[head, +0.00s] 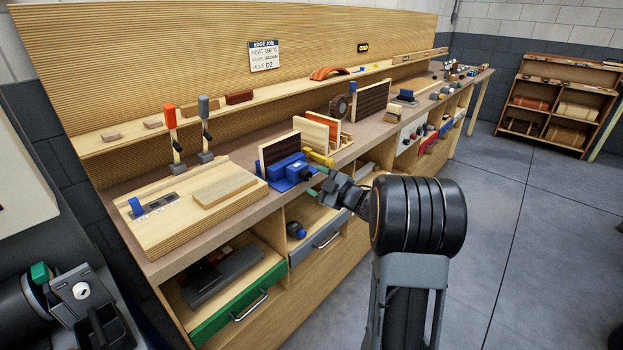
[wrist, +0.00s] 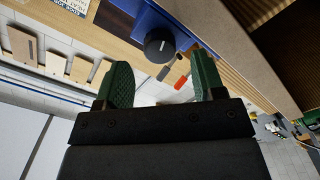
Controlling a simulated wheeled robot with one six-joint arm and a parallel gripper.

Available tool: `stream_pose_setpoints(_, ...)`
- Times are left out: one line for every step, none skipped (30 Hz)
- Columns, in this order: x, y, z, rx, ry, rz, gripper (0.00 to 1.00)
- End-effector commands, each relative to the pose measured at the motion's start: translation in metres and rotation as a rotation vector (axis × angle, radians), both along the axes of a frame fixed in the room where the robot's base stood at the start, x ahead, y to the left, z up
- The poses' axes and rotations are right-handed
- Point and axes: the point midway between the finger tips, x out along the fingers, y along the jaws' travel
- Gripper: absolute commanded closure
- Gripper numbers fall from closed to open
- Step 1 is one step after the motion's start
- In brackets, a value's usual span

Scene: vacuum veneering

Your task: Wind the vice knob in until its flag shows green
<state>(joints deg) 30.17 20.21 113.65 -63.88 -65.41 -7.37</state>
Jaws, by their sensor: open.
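The blue vice (head: 284,178) stands at the front edge of the bench and holds a dark upright panel (head: 279,149). In the wrist view the blue vice body (wrist: 150,18) is at the top, with its round black knob (wrist: 159,45) bearing a white mark. My gripper (wrist: 162,64) is open, its two green fingers apart on either side of the knob's line, and nothing is held. In the head view my gripper (head: 312,181) is just right of the vice and hides the knob. I cannot make out the flag in either view.
A yellow part (head: 318,158) is close above my gripper. A wooden rack with panels (head: 322,131) stands behind it. Red (head: 170,118) and grey (head: 204,108) clamps stand left. A grey drawer (head: 318,242) and green drawer (head: 238,312) are below. Floor to the right is clear.

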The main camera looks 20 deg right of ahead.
Motion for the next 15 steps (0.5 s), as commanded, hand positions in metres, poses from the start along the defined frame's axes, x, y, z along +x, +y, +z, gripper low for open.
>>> stream_pose_setpoints(-0.01,-0.006,0.0,0.0,0.001,-0.006,0.37)
stream_pose_setpoints(-0.016,-0.009,0.0,-0.001,0.0,-0.005,0.37)
stream_pose_setpoints(-0.024,-0.012,0.0,0.0,0.0,-0.006,0.37)
stream_pose_setpoints(-0.029,-0.015,0.0,0.0,0.0,-0.005,0.37)
stream_pose_setpoints(-0.035,-0.018,0.0,-0.001,0.0,-0.005,0.37)
stream_pose_setpoints(-0.043,-0.021,0.001,-0.001,-0.001,-0.006,0.37)
stream_pose_setpoints(-0.048,-0.024,0.0,0.0,0.0,-0.005,0.37)
stream_pose_setpoints(-0.053,-0.025,0.0,0.0,0.0,-0.005,0.37)
stream_pose_setpoints(-0.06,-0.029,0.0,-0.001,0.0,-0.006,0.37)
stream_pose_setpoints(-0.064,-0.031,0.0,-0.001,0.0,-0.005,0.37)
stream_pose_setpoints(-0.069,-0.033,0.0,0.0,0.0,-0.004,0.37)
stream_pose_setpoints(-0.074,-0.035,0.0,0.001,0.001,-0.005,0.37)
stream_pose_setpoints(-0.078,-0.037,0.0,0.0,0.0,-0.005,0.37)
stream_pose_setpoints(-0.081,-0.038,0.0,0.0,0.0,-0.004,0.37)
stream_pose_setpoints(-0.085,-0.04,0.0,0.0,0.0,-0.004,0.37)
